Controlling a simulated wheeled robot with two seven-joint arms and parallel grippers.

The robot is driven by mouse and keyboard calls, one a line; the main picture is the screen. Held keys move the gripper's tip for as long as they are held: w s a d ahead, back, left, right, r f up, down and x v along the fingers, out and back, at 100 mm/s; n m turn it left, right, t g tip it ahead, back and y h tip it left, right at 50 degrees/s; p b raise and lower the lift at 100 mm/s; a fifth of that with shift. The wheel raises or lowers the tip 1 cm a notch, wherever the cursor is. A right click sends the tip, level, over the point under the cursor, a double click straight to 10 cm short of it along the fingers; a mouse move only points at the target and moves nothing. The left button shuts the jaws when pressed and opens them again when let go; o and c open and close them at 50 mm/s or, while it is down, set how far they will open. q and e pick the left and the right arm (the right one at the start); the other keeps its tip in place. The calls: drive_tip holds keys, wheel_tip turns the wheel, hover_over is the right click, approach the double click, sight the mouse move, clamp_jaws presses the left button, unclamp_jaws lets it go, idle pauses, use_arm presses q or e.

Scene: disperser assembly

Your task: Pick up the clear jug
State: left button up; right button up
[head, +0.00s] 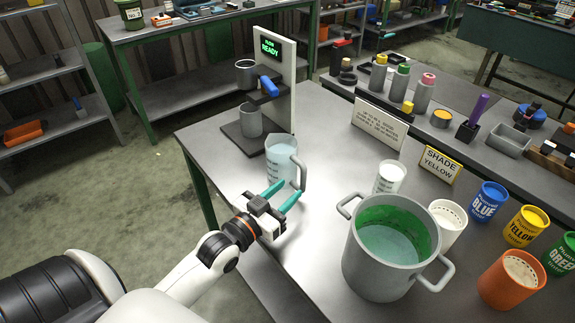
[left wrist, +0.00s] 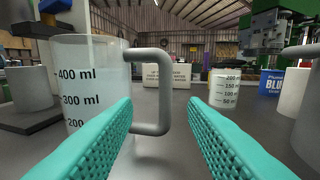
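The clear jug (head: 281,160) stands upright on the grey table, with its grey handle on the right side. It holds pale liquid. In the left wrist view the jug (left wrist: 90,85) fills the left side, with printed ml marks, and its handle (left wrist: 153,92) shows between the teal fingers. My left gripper (head: 283,197) is open at the handle, one finger on each side of it in the picture; I cannot tell whether they touch it. The space between the fingers (left wrist: 165,120) holds nothing gripped. My right gripper is not in view.
A dispenser marked READY (head: 271,75) stands behind the jug. A smaller white measuring cup (head: 389,178), a large grey pot (head: 390,240) with green liquid and several paint cans stand to the right. A SHADE YELLOW sign (head: 440,164) stands behind. The table front-left is clear.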

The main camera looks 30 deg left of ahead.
sight(301, 183)
use_arm(q)
drive_tip(key=w, duration=0.2)
drive_tip(key=w+d, duration=0.1)
drive_tip(key=w, duration=0.2)
drive_tip(key=w+p, duration=0.1)
drive_tip(key=w, duration=0.2)
drive_tip(key=shift+d+f, duration=0.35)
drive_tip(key=shift+s, duration=0.1)
clamp_jaws()
drive_tip(key=shift+r, duration=0.15)
